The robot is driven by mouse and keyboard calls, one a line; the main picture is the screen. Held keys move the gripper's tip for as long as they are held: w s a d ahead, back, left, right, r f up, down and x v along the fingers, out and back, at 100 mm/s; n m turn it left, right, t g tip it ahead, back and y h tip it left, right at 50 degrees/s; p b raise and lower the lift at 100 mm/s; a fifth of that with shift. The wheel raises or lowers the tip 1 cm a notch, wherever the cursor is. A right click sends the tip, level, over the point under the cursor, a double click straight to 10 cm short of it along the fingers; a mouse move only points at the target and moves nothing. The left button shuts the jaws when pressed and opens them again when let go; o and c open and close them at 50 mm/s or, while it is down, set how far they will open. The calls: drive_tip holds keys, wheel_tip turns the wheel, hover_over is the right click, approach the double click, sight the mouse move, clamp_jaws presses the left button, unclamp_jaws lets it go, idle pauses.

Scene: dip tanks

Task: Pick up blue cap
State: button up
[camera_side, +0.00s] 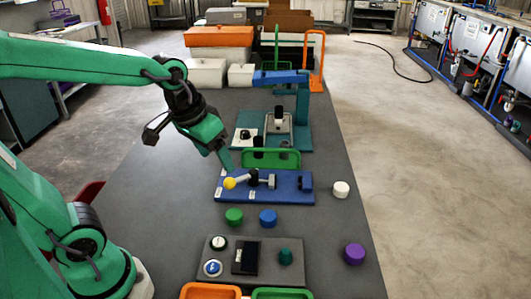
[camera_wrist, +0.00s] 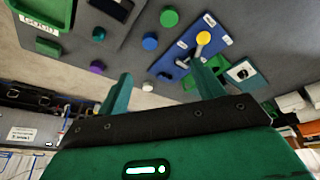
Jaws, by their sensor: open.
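The blue cap (camera_side: 268,218) stands on the grey table, just right of a green cap (camera_side: 234,216) and in front of the blue board. In the wrist view the blue cap (camera_wrist: 150,42) lies beyond my fingertips, between their lines. My gripper (camera_side: 226,166) is up and behind the cap in the side view, near the blue board's left end. In the wrist view its two teal fingers (camera_wrist: 162,72) are spread apart with nothing held between them.
The blue board (camera_side: 290,197) carries a lever with a yellow ball (camera_side: 229,183). A white cap (camera_side: 341,190) and a purple cap (camera_side: 354,254) stand to the right. A grey panel (camera_side: 268,252) with a teal knob (camera_side: 285,256) lies in front. Table is clear between blue and purple caps.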

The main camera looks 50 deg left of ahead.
drive_tip(key=w+d+f+n+g, duration=0.1)
drive_tip(key=w+d+f+g, duration=0.1)
drive_tip(key=w+f, duration=0.5)
drive_tip(key=n+g, duration=0.1)
drive_tip(key=g, duration=0.1)
approach(269, 215)
drive_tip(key=shift+a+f, duration=0.25)
drive_tip(key=shift+a, duration=0.05)
drive_tip(key=shift+w+f, duration=0.25)
drive_tip(key=shift+f, duration=0.25)
drive_tip(key=shift+d+f, duration=0.1)
drive_tip(key=shift+f, duration=1.2)
drive_tip(key=shift+s+d+f, duration=0.1)
drive_tip(key=shift+s+f, duration=0.1)
drive_tip(key=shift+f, duration=0.7)
drive_tip(key=shift+s+d+f, duration=0.1)
drive_tip(key=shift+s+f, duration=0.1)
drive_tip(key=shift+f, duration=1.5)
drive_tip(key=shift+c, duration=0.4)
drive_tip(key=c, duration=1)
